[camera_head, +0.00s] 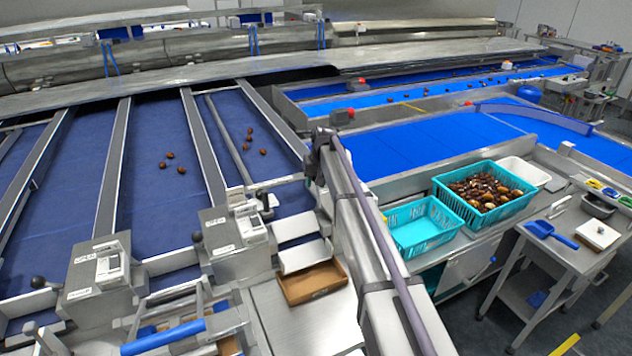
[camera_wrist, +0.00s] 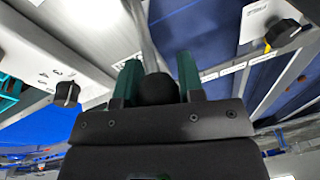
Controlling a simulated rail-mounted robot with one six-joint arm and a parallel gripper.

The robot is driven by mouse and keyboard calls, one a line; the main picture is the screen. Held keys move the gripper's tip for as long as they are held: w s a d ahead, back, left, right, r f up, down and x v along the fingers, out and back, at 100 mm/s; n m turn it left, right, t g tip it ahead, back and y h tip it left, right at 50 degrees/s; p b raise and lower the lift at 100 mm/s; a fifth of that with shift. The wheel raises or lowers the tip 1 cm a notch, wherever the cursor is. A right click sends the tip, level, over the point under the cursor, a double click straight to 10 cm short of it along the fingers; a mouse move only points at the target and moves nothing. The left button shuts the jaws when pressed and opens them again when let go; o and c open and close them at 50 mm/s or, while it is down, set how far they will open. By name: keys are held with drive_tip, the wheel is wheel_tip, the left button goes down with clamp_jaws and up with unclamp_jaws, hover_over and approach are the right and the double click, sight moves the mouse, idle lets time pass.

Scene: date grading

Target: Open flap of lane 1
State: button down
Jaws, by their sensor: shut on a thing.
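My gripper (camera_wrist: 159,68) shows in the wrist view with its two teal fingers closed on either side of a round black knob (camera_wrist: 158,92). The knob sits between the fingers, and whatever it is fixed to is hidden. In the head view I cannot make out the gripper clearly. Blue lanes (camera_head: 90,180) run down the left half there, split by metal dividers. Black ball knobs (camera_head: 197,237) stand beside the grey control boxes at the lane ends. I cannot tell which lane is lane 1 or how its flap stands.
A few dates (camera_head: 170,155) lie on the lanes. A shallow brown tray (camera_head: 312,294) stands below the lane ends. To the right are an empty teal basket (camera_head: 390,217), a teal crate (camera_head: 441,193) full of dates, and a cart with a blue scoop (camera_head: 540,229).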

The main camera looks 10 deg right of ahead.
drive_tip(key=shift+s+f, duration=0.1)
idle(0.4)
drive_tip(key=c, duration=0.8)
unclamp_jaws()
drive_tip(key=shift+a, duration=0.1)
drive_tip(key=shift+o, duration=0.2)
